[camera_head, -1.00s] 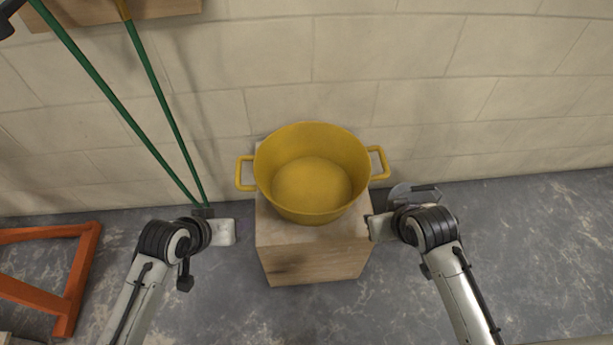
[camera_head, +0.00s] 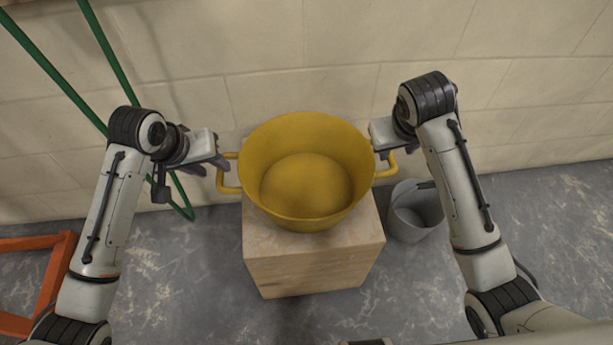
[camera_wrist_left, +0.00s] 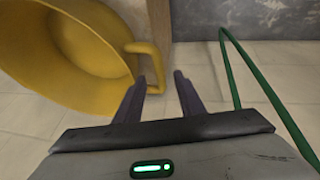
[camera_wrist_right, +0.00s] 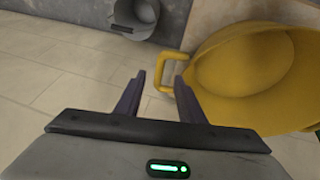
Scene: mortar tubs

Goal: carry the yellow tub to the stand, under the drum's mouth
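The yellow tub (camera_head: 306,172) stands upright on a pale wooden block (camera_head: 315,262) against the wall, with a loop handle on each side. My left gripper (camera_head: 215,165) is at the tub's left handle; in the left wrist view its fingers (camera_wrist_left: 160,98) are apart, with the handle (camera_wrist_left: 150,62) by the left fingertip. My right gripper (camera_head: 383,155) is at the right handle; in the right wrist view its fingers (camera_wrist_right: 158,98) are apart, with the handle (camera_wrist_right: 172,70) by the right fingertip. Neither gripper is closed on a handle. The stand and the drum are not recognisable in view.
A grey bucket (camera_head: 415,212) stands on the floor right of the block. An orange frame (camera_head: 42,285) is at the lower left. The wall (camera_head: 330,35) is close behind the tub.

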